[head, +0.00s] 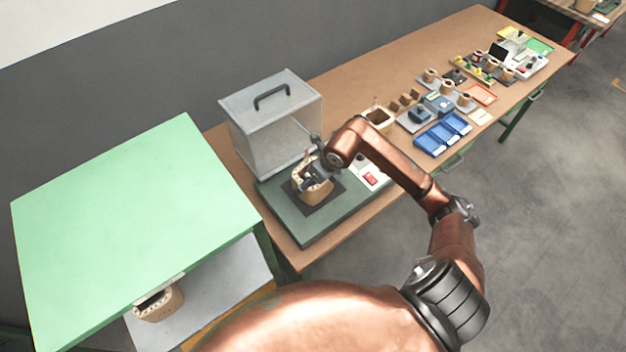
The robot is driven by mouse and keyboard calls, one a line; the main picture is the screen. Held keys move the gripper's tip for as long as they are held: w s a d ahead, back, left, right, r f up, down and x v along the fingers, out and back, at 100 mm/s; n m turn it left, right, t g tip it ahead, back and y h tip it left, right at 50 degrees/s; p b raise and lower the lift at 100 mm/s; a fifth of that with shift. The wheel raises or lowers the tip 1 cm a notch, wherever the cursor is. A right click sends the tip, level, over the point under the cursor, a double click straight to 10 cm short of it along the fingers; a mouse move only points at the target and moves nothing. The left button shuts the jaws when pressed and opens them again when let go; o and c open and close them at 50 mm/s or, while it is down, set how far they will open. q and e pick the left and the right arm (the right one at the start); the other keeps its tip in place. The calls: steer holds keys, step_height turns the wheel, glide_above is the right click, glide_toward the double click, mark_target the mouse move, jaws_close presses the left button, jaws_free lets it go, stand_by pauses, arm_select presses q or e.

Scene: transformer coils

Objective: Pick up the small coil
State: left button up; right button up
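A tan coil (318,194) with a toothed upper rim stands upright on a dark square pad on the green base plate (300,228). My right gripper (309,180) is down at the top of this coil, with its fingers at or inside the rim. The fingers are small and partly hidden, so I cannot tell whether they grip it. A second tan coil (160,304) sits on the grey shelf under the green table, partly hidden by the tabletop. I cannot tell for certain which coil is the small one. My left gripper is not in view.
A clear box with a black handle (273,120) stands just behind the base plate. A red-buttoned control box (371,178) lies right of the coil. Blue trays (442,134) and several small parts fill the far bench. The green tabletop (130,220) is bare.

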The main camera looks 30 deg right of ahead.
steer(key=c, duration=0.9)
